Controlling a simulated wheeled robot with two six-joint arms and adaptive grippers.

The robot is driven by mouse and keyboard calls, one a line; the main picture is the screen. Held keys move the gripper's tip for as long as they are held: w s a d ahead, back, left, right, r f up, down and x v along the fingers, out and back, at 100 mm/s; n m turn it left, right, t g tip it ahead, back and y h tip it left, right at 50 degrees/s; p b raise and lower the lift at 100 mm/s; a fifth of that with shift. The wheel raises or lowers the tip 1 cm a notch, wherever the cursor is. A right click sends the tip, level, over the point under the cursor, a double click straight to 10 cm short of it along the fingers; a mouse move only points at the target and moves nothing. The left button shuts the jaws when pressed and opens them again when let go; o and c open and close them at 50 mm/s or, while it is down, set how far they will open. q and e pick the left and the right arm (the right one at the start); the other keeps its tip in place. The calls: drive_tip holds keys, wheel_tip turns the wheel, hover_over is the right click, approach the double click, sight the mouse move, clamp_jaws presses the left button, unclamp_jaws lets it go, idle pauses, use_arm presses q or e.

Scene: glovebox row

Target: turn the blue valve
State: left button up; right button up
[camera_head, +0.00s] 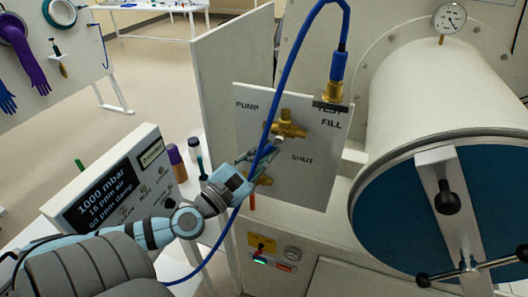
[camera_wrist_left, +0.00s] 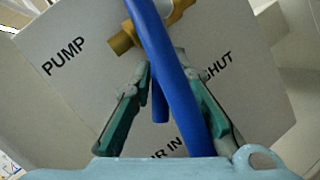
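The brass valve body (camera_head: 287,129) sits on the grey panel under the TEST and FILL labels, and shows at the top of the left wrist view (camera_wrist_left: 122,42). A short blue handle (camera_wrist_left: 160,108) hangs below it, partly covered by a blue hose in front. In the head view I cannot tell the handle from the hose. My left gripper (camera_head: 264,150) is just below the valve body. In the left wrist view its fingers (camera_wrist_left: 163,64) are spread, with the handle and hose between them; neither finger clearly touches the handle. My right gripper is not in view.
The blue hose (camera_head: 294,62) runs from a fitting (camera_head: 338,67) down across the panel (camera_head: 318,165) and past my gripper. A lower brass valve has a red handle (camera_head: 251,195). A large cylinder (camera_head: 412,95) stands right; a display box (camera_head: 110,190) stands left.

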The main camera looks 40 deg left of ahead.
use_arm(q)
drive_tip(key=shift+o, duration=1.2)
drive_tip(key=shift+s+f, duration=0.1)
drive_tip(key=shift+s, duration=0.05)
drive_tip(key=v, duration=1.1)
drive_tip(key=shift+s, duration=0.4)
